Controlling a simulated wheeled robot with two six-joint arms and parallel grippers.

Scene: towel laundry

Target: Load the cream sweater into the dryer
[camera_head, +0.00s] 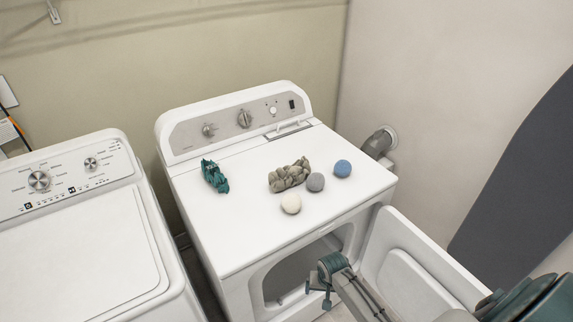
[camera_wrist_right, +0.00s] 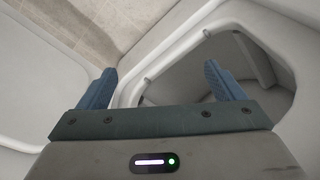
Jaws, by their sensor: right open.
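The white dryer (camera_head: 260,232) stands in the middle of the head view with its front door (camera_head: 408,262) swung open to the right. My right gripper (camera_head: 317,293) is in front of the dryer opening (camera_head: 285,277), beside the open door. In the right wrist view its two blue fingers are spread apart with nothing between them, and the opening's rim (camera_wrist_right: 150,62) and grey interior (camera_wrist_right: 185,70) lie ahead. The visible part of the interior looks empty. I see no cream sweater in either view. My left gripper is out of view.
On the dryer top lie a teal bundle (camera_head: 214,176), a grey-green bundle (camera_head: 289,175), and blue (camera_head: 342,168), grey (camera_head: 315,182) and cream (camera_head: 291,204) balls. A washer (camera_head: 80,250) stands left. A dark board (camera_head: 515,180) leans at right.

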